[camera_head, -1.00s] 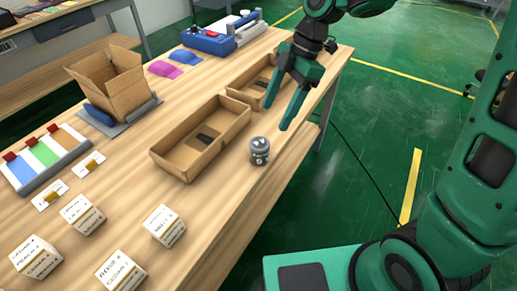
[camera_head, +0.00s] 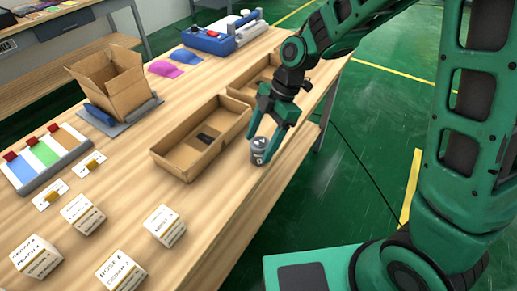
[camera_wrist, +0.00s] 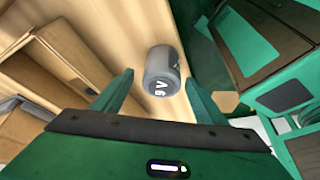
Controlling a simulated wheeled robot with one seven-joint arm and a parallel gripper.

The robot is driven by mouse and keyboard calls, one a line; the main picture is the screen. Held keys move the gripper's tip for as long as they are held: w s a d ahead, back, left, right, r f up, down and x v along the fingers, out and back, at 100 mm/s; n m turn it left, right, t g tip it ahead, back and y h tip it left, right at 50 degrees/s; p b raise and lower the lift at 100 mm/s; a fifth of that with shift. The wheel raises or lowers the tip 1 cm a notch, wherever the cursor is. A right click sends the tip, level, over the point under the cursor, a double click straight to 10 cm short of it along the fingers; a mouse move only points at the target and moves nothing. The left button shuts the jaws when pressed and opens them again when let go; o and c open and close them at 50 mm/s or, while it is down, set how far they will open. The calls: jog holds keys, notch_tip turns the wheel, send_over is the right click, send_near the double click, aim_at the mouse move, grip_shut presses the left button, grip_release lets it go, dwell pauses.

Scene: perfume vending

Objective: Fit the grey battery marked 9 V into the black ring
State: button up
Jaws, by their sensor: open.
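The grey battery (camera_head: 258,152) stands on the wooden table near its right edge, beside an open cardboard box. In the wrist view the grey battery (camera_wrist: 162,72), marked 9 V, lies ahead, between and just beyond the fingertips. My gripper (camera_head: 262,143) is open, with its green fingers reaching down on either side of the battery. Its fingertips also show in the wrist view (camera_wrist: 158,82), with gaps to the battery on both sides. I cannot clearly make out a black ring; a dark object (camera_head: 208,135) lies in the nearer open box.
The nearer open box (camera_head: 168,162) stands close left of the battery; another box (camera_head: 240,88) is behind it. Several white labelled cubes (camera_head: 165,226) stand at the front. A tall carton (camera_head: 108,85) and a blue device (camera_head: 208,40) are farther back.

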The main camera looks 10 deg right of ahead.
jog(key=shift+a+f, duration=0.1)
jog(key=shift+f, duration=0.15)
jog(key=c, duration=1.6)
jog(key=shift+o, duration=0.2)
jog(key=shift+r, duration=0.1)
